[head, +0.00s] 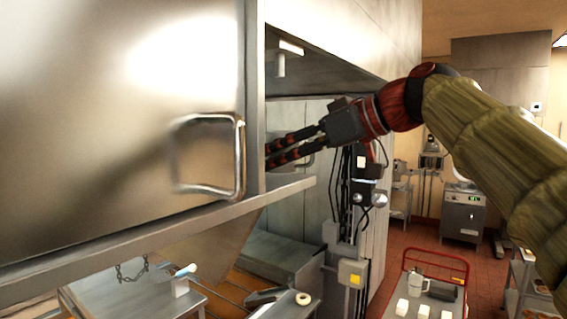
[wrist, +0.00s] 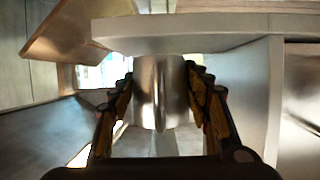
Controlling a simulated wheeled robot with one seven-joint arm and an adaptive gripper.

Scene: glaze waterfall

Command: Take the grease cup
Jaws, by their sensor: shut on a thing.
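The grease cup (wrist: 160,90) is a shiny metal cylinder in the middle of the wrist view. My gripper (wrist: 161,80) is shut on it, with one dark, orange-marked finger on each side. The cup's top meets the underside of a pale metal ledge (wrist: 190,36); whether it still hangs from it or is free, I cannot tell. In the head view my gripper (head: 268,155) reaches left behind the edge of the steel hood panel (head: 110,120). That panel hides the cup and the fingertips there.
A bar handle (head: 242,160) sticks out from the hood panel close to my fingers. A steel lip (head: 160,230) runs below it. A column with hoses (head: 355,200) stands behind my gripper. A red-railed cart (head: 435,255) with white blocks and a mug stands lower right.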

